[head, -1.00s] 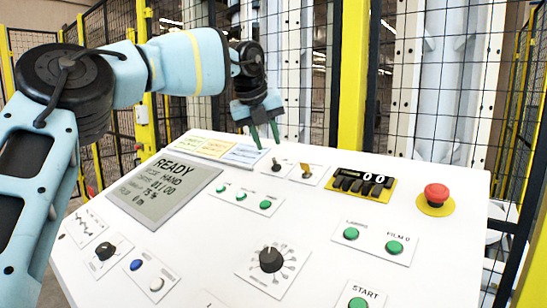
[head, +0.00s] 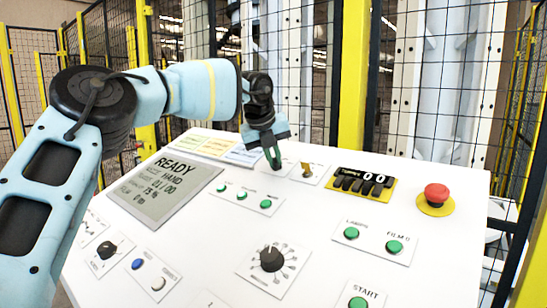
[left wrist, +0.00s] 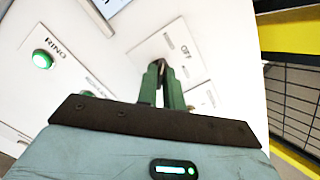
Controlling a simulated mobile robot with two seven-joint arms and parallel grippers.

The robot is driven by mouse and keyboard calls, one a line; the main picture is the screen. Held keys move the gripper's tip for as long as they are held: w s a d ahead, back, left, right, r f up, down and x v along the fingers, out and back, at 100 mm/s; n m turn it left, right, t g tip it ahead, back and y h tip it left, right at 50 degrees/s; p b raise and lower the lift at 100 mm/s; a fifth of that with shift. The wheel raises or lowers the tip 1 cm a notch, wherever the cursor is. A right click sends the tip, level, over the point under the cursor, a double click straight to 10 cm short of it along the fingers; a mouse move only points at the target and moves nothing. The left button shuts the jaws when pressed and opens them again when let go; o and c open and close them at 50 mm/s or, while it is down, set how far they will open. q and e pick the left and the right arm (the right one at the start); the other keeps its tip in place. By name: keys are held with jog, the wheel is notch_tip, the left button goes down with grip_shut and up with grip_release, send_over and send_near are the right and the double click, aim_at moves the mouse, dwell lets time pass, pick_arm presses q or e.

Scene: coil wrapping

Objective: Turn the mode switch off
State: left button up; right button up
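The mode switch (left wrist: 161,68), a small dark toggle, stands on a white plate on the sloping control panel; an OFF label shows beside it in the left wrist view. In the head view my left gripper (head: 273,159) hides most of it. The green fingers point down onto the panel and also show in the left wrist view (left wrist: 161,86). They are close together, with the dark toggle between their tips. Which way the toggle leans is hard to see. My right gripper is not in view.
A yellow-tipped toggle (head: 307,169) stands just right of my fingers. Green buttons, a rotary knob (head: 271,259) and a screen (head: 168,188) lie nearer. A fence stands behind the panel.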

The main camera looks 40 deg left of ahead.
pick_arm(q)
grip_shut()
jog(key=shift+m+b, duration=0.4)
jog(key=shift+m, duration=1.3)
jog(key=m, duration=0.5)
jog(key=shift+h, duration=0.3)
jog(key=shift+m, duration=0.4)
jog(key=o, duration=0.6)
grip_release()
